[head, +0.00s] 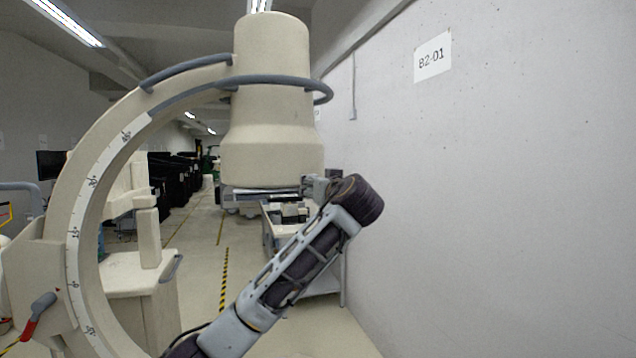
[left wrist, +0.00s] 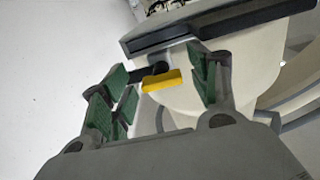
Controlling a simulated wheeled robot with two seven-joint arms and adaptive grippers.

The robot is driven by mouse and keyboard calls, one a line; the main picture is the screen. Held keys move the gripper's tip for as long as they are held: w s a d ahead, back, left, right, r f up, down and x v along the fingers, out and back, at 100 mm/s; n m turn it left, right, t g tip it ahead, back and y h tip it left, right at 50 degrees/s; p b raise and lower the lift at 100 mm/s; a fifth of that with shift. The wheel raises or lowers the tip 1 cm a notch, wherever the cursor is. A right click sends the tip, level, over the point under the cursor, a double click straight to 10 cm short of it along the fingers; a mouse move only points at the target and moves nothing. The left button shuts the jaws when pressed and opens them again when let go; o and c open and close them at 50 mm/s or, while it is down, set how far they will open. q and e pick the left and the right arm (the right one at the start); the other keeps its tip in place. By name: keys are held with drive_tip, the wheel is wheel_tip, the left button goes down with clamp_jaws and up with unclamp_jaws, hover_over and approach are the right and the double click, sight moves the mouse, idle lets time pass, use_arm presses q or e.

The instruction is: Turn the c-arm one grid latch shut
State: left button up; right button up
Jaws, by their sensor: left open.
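The c-arm (head: 95,175) curves up on the left, and its beige cylindrical head (head: 270,110) hangs from its top. A flat grey plate, which looks like the grid (head: 258,190), sits under the head. It seems to be the dark slab (left wrist: 215,28) across the top of the left wrist view. A small yellow latch handle (left wrist: 162,81) on a black stem (left wrist: 150,74) shows below that slab. My left gripper (head: 309,186) is at the right lower edge of the head. In the left wrist view its open green-padded fingers (left wrist: 160,84) stand either side of the latch. I cannot tell whether they touch it.
A concrete wall (head: 490,190) with a B2-01 sign (head: 432,57) closes off the right side. A cart (head: 290,228) stands behind my left arm. Black covered carts (head: 172,178) line the aisle further back. A red-tipped lever (head: 40,308) is at lower left.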

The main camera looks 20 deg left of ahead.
use_arm(q)
drive_tip(key=shift+w+a, duration=0.2)
drive_tip(key=shift+w, duration=0.1)
drive_tip(key=c, duration=1)
